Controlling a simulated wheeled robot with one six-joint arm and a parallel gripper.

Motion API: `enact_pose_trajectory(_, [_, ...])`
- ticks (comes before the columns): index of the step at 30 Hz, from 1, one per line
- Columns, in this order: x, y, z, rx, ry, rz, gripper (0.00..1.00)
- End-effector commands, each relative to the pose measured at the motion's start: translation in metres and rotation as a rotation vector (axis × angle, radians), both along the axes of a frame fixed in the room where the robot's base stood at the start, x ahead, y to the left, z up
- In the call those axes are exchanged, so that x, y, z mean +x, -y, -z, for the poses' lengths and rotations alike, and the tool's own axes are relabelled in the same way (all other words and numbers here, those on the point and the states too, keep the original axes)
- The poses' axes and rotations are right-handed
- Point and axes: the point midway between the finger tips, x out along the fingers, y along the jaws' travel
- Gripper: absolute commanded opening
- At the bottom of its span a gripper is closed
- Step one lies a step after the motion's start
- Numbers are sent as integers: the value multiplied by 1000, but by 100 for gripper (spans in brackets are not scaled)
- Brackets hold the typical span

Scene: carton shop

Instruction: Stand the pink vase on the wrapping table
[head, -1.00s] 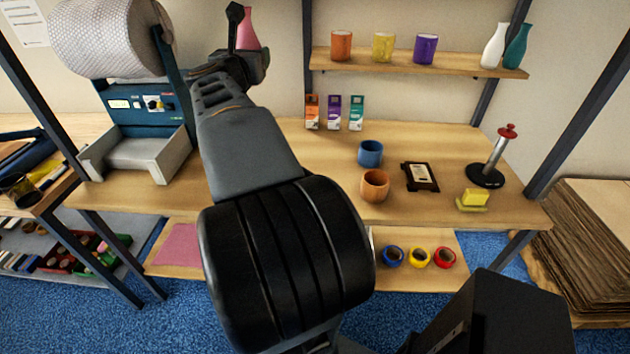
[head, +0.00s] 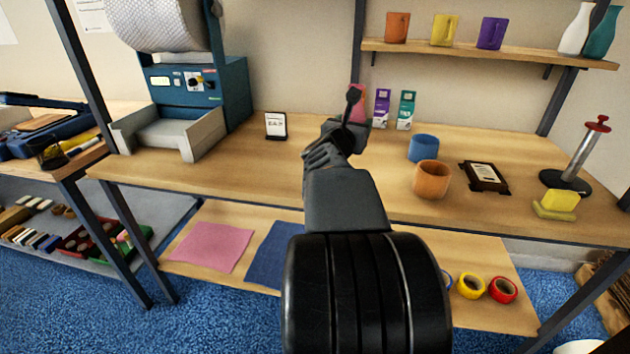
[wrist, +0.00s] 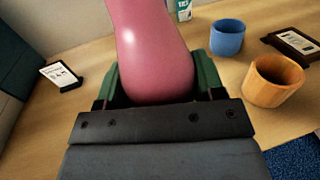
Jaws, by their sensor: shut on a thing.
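The pink vase (head: 358,101) shows in the head view in front of the small boxes, partly hidden by my gripper (head: 350,112). In the wrist view the vase (wrist: 150,50) fills the space between the green fingers of my gripper (wrist: 155,82), which is shut on its wide lower body. Its narrower part rises out of the top of the picture. The wooden wrapping table (head: 255,160) lies under and around my gripper. I cannot tell whether the vase's base touches the tabletop.
A small sign (head: 276,126) and a roll machine (head: 190,90) are to the left. Bare tabletop lies between sign and gripper.

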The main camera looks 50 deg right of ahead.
Motion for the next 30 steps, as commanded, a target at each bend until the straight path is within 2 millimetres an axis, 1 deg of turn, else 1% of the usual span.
enact_pose_trajectory(1, [4,0,7,0,-1,-2,33])
enact_pose_trajectory(4, [20,2,15,2,-2,-5,33])
enact_pose_trajectory(13, [94,7,48,2,-3,-5,33])
enact_pose_trajectory(15, [103,8,65,4,-4,-4,33])
enact_pose_trajectory(21, [124,10,90,0,-2,-3,33])
enact_pose_trajectory(24, [130,11,95,0,0,-2,33])
enact_pose_trajectory(30, [134,11,101,0,0,-2,33])
